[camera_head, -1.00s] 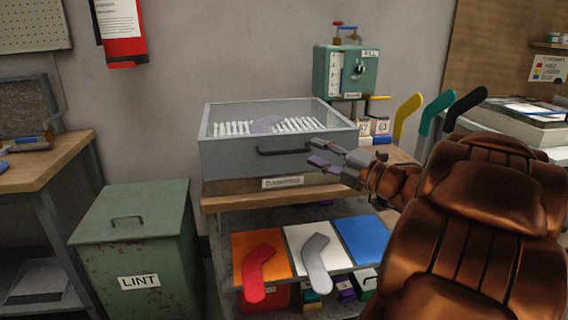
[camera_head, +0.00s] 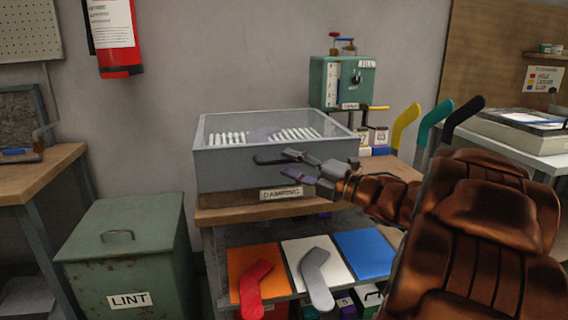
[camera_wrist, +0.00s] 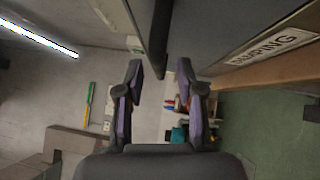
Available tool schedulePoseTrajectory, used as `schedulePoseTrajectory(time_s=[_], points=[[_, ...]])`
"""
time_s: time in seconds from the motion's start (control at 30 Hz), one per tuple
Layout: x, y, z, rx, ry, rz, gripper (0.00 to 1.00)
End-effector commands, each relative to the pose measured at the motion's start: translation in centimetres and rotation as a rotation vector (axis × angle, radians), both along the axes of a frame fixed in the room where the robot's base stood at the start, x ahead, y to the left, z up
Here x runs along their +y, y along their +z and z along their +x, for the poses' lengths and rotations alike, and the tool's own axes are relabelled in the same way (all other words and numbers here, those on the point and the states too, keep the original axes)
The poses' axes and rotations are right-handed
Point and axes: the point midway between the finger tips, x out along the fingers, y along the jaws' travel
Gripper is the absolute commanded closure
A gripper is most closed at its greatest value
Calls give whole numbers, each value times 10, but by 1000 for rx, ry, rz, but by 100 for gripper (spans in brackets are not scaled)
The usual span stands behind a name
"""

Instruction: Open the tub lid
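The grey tub (camera_head: 225,170), labelled DAMPING, stands on a wooden-topped stand at the centre of the head view. Its see-through lid (camera_head: 230,122) looks closed, and rows of white slats show through it. A dark bar handle (camera_head: 262,161) is on the tub's front. My gripper (camera_head: 290,163) is open at the right part of this handle, coming from the right. In the wrist view, a dark bar (camera_wrist: 161,45), likely the handle, reaches down to the gap between the open fingertips (camera_wrist: 160,70). I cannot tell whether they touch it.
A green LINT bin (camera_head: 125,250) stands at lower left. A green dispenser (camera_head: 342,82) stands behind the tub at right. Yellow, teal and black sock boards (camera_head: 438,122) stand upright to the right.

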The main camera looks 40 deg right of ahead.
Motion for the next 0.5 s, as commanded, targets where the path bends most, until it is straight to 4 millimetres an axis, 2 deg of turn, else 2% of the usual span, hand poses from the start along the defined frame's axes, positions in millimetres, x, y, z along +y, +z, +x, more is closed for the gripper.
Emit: schedulePoseTrajectory(time_s=[0.2, 0.5], points=[[8, 2, 15, -2, 5, -1, 63], [10, 3, 21, -1, 2, 0, 63]])
